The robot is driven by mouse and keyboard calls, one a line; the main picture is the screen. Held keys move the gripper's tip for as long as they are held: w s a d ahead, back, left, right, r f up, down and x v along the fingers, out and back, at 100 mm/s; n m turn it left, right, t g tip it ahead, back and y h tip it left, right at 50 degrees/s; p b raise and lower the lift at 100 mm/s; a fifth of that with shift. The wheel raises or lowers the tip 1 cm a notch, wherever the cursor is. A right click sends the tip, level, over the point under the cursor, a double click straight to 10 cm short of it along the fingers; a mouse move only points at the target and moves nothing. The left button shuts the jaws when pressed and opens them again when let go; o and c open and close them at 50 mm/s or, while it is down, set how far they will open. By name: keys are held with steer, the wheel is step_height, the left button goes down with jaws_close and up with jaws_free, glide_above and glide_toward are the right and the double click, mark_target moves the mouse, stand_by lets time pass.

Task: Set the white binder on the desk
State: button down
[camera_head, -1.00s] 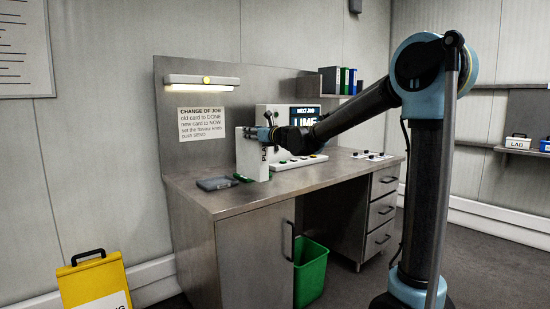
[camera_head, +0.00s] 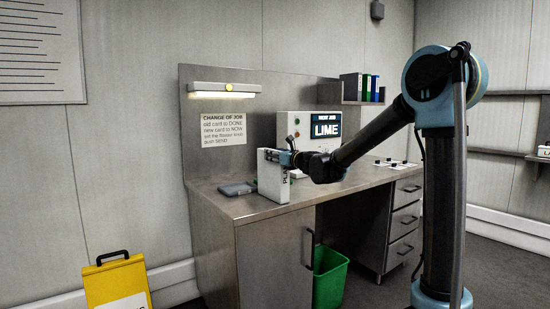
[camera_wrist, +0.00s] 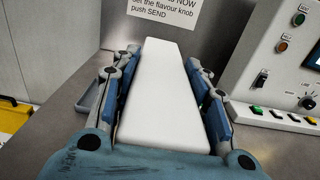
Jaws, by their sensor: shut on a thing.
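In the wrist view, the binder (camera_wrist: 165,90) lies between the two fingers of my gripper (camera_wrist: 166,72), with a finger along each side. The binder's lower end is close to the desk top in the head view. I cannot tell whether it touches.
A dark flat tray (camera_head: 237,188) lies on the desk left of the binder. A control panel with a LIME screen (camera_head: 326,125) stands behind. Small binders (camera_head: 362,87) fill a shelf. A green bin (camera_head: 329,278) stands below. A yellow sign (camera_head: 117,282) stands at left.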

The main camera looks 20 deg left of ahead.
steer(key=c, duration=0.9)
jaws_free()
steer(key=shift+c, duration=0.2)
steer(key=v, duration=1.2)
steer(key=shift+s, duration=0.1)
